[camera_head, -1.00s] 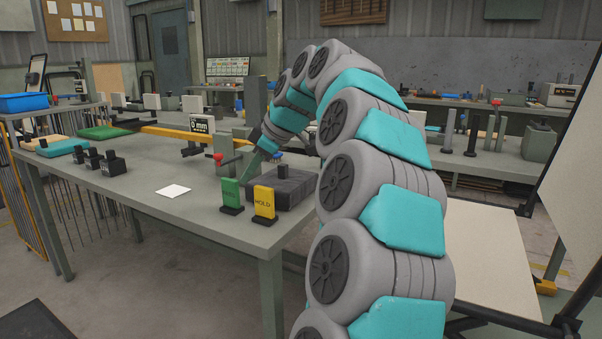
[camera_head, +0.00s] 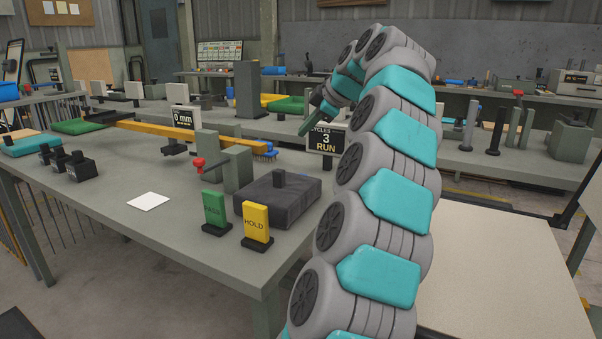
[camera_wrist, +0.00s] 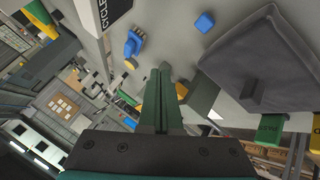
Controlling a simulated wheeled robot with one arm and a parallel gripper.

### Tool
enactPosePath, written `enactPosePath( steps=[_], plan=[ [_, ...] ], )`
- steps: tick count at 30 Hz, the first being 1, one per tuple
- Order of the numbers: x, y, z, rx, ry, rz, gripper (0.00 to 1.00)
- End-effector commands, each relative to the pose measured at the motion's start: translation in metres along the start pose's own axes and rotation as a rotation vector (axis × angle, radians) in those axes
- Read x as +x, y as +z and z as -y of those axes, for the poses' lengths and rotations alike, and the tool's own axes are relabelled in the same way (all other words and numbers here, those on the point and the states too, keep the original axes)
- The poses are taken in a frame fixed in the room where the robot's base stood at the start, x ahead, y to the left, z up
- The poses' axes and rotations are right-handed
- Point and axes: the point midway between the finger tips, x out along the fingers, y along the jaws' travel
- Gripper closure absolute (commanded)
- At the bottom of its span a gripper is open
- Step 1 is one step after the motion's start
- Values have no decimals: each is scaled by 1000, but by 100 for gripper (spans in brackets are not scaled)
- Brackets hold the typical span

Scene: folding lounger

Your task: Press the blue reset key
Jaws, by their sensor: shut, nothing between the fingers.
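A small blue block (camera_wrist: 204,22), likely the blue reset key, lies on the grey bench top in the wrist view, beside the large dark block. I see no lettering on it, and I cannot surely make it out in the head view. My gripper (camera_head: 305,131) is in the air near the CYCLES sign in the head view. Its green fingers (camera_wrist: 161,75) are together and empty in the wrist view, pointing up the picture, apart from the blue block, which is ahead and to the right.
A dark block (camera_head: 278,199) with a knob stands near the bench edge, behind green (camera_head: 215,208) and yellow HOLD (camera_head: 256,222) signs. The CYCLES 3 RUN sign (camera_head: 326,143) stands close to my gripper.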

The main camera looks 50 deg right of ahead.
Motion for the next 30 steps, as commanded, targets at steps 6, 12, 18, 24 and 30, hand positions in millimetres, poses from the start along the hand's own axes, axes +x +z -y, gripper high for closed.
enactPosePath(
  steps=[6, 12, 18, 24, 30],
  plan=[
    [1, 1, 1, 0, -1, 0, 100],
    [9, 6, 7, 1, -4, 0, 100],
    [24, 17, 18, 1, -1, 0, 100],
    [43, 31, 32, 1, -4, 0, 100],
    [60, 43, 43, 1, -1, 0, 100]
  ],
)
